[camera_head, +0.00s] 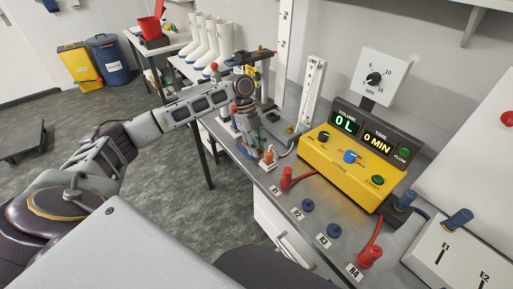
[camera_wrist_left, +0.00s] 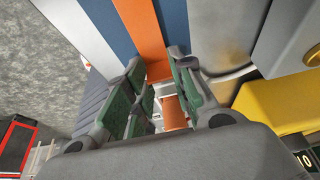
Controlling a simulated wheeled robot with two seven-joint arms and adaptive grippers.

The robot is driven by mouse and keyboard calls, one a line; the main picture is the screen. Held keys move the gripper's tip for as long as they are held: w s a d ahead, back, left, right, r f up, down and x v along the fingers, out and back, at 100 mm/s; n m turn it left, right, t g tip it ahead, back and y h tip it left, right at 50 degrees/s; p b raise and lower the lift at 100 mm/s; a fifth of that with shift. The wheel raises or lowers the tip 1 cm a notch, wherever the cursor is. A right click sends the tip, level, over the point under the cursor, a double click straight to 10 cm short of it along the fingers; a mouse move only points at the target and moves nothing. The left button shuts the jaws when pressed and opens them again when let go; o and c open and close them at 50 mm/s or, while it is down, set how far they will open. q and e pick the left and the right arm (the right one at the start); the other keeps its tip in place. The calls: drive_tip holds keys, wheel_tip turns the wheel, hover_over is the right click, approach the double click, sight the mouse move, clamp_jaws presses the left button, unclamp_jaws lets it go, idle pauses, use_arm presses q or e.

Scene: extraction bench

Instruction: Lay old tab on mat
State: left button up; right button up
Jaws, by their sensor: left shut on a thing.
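My left gripper (camera_head: 257,146) points down over the near left part of the grey bench. In the left wrist view its green-padded fingers (camera_wrist_left: 160,100) are closed around a small orange piece (camera_wrist_left: 174,112), which may be the old tab. An orange and white piece (camera_head: 268,156) shows just beside the fingertips in the head view. Whether the held piece touches the bench cannot be told. I cannot make out the mat. My right gripper is not in view.
A yellow control box (camera_head: 345,172) with a display reading 0 L and 0 MIN stands right of the gripper. Red connector R1 (camera_head: 287,178), blue knobs (camera_head: 307,205) and red connector R4 (camera_head: 370,257) line the bench's front edge. A white thermometer board (camera_head: 313,92) stands behind.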

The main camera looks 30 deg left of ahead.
use_arm(q)
drive_tip(key=o, duration=0.7)
drive_tip(key=shift+f, duration=0.1)
drive_tip(key=v, duration=1.2)
drive_tip(key=shift+w, duration=0.1)
